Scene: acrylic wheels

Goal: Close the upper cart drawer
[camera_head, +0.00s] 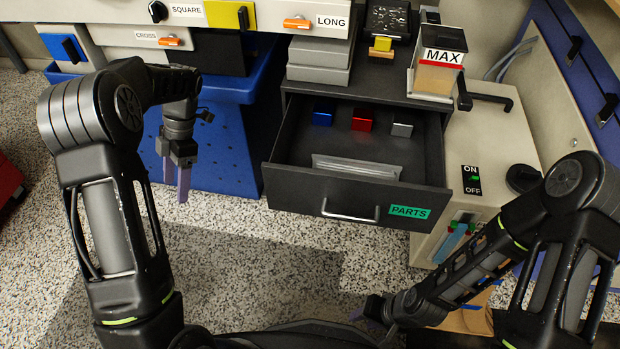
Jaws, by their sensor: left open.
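The dark grey drawer (290,190) with a green PARTS label is pulled out of its cart (420,98) in the camera_head view. Its silver bar handle (350,214) is on the front face. Inside lie a blue block (323,118), a red block (362,124), a silver block (402,129) and a clear strip (355,167). My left gripper (177,188) is open and empty, pointing down to the left of the drawer, apart from it. My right gripper (370,312) is low in the picture, below and apart from the handle; its finger opening is unclear.
A blue bin (225,150) stands left of the drawer. A beige cabinet (490,140) with an ON/OFF switch (471,180) and a black knob (523,179) stands to the right. A MAX container (437,75) sits on the cart top. Speckled floor (290,235) is clear in front.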

